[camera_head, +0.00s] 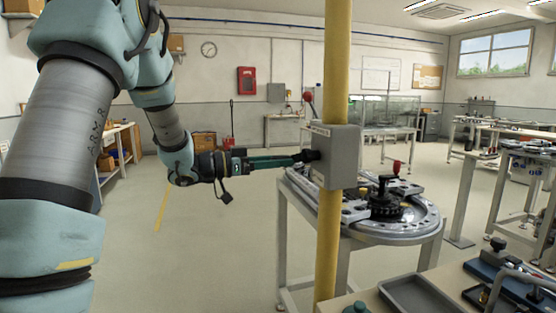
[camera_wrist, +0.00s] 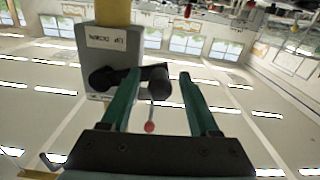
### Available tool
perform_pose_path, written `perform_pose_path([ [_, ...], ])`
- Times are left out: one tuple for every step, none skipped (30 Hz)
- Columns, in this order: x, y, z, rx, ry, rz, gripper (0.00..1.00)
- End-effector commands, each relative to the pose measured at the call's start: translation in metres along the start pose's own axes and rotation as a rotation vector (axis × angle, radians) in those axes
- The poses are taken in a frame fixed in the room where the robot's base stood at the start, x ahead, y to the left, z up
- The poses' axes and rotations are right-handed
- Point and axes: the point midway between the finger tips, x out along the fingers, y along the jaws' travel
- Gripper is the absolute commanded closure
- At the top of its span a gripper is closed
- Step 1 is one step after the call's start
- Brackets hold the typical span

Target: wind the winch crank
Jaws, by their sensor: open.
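The winch is a grey box (camera_head: 342,158) on a yellow post (camera_head: 329,235). In the wrist view the box (camera_wrist: 109,54) carries an upside-down label. Its black crank arm (camera_wrist: 103,79) reaches right from the box to a dark, rounded handle (camera_wrist: 160,82). My gripper (camera_head: 300,158) points right at the crank side of the box. In the wrist view my gripper (camera_wrist: 159,74) is open, with its green fingers on either side of the handle. The handle appears between the fingers, with a gap on its right; contact on the left is unclear. In the head view the crank is mostly hidden at the fingertips.
A round metal ring track (camera_head: 425,222) on a table stands behind and right of the post. A bench with a grey tray (camera_head: 415,292) is at the lower right. A red ball on a thin rod (camera_wrist: 150,127) shows between my fingers. Open floor lies below my arm.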

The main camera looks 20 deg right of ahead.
Motion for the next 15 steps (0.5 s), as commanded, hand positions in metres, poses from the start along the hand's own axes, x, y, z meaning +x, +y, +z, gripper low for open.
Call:
perform_pose_path([
  [0.0004,0.0,0.0001,0.0,0.0,0.0,0.39],
  [0.0004,-0.0001,0.0002,0.0,0.0,0.0,0.39],
  [0.0003,-0.0001,0.0002,0.0,0.0,0.0,0.39],
  [0.0002,-0.0001,0.0002,0.0,0.0,0.0,0.39],
  [0.0002,-0.0001,0.0002,0.0,0.0,0.0,0.39],
  [0.0001,-0.0001,0.0002,0.0,0.0,0.0,0.39],
  [0.0,-0.0001,0.0002,0.0,0.0,0.0,0.42],
  [0.0,-0.0002,0.0002,0.0,0.0,0.0,0.45],
  [-0.0001,-0.0002,0.0002,0.0,0.0,-0.001,0.5],
  [-0.0001,-0.0002,0.0002,0.0,0.0,-0.001,0.53],
  [-0.0001,-0.0002,0.0002,0.0,0.0,-0.001,0.56],
  [-0.0002,-0.0002,0.0002,0.0,0.0,-0.001,0.61],
  [-0.0002,-0.0002,0.0002,0.0,0.0,-0.001,0.64],
  [-0.0002,-0.0002,0.0002,0.0,0.0,-0.001,0.68],
  [-0.0002,-0.0002,0.0002,0.0,0.0,-0.001,0.72],
])
